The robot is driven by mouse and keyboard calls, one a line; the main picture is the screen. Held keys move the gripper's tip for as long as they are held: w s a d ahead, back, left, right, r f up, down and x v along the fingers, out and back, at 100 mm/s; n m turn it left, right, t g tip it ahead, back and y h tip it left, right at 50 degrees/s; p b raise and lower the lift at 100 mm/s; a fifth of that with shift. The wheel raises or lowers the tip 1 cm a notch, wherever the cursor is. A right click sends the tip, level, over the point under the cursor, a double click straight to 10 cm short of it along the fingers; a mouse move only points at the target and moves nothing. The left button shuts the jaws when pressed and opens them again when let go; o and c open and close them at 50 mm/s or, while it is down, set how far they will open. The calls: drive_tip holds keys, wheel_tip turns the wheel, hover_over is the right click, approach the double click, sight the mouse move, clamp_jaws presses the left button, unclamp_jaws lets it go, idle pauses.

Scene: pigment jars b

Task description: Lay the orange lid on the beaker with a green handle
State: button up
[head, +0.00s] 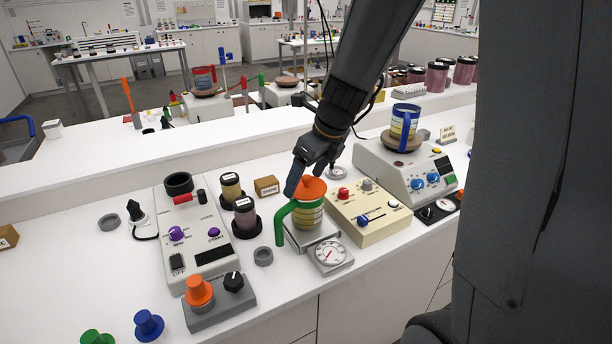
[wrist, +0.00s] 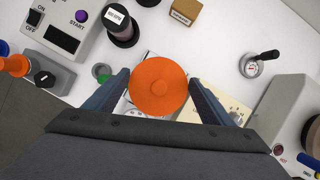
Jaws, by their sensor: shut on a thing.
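The orange lid (head: 312,187) is round with a small knob and is held between the fingers of my gripper (head: 309,178). The beaker with a green handle (head: 309,217) stands upright on a small square plate, and the lid is over its mouth. No clear gap shows between lid and rim; whether the lid's weight rests there I cannot tell. In the wrist view the lid (wrist: 158,86) lies between the two fingers (wrist: 159,84) and hides most of the beaker. A bit of the green handle (wrist: 101,71) shows at left.
A cream box with knobs (head: 368,213) stands right of the beaker, and a dial gauge (head: 330,254) in front. Dark-lidded jars (head: 245,216) stand left. A blue-handled beaker (head: 404,121) stands on the device at right.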

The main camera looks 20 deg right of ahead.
sight(306, 177)
drive_tip(key=shift+f, duration=0.25)
drive_tip(key=o, duration=1.1)
drive_tip(key=shift+r, duration=0.1)
wheel_tip(306, 177, up, 6)
drive_tip(key=p, duration=0.7)
drive_tip(key=shift+s, duration=0.1)
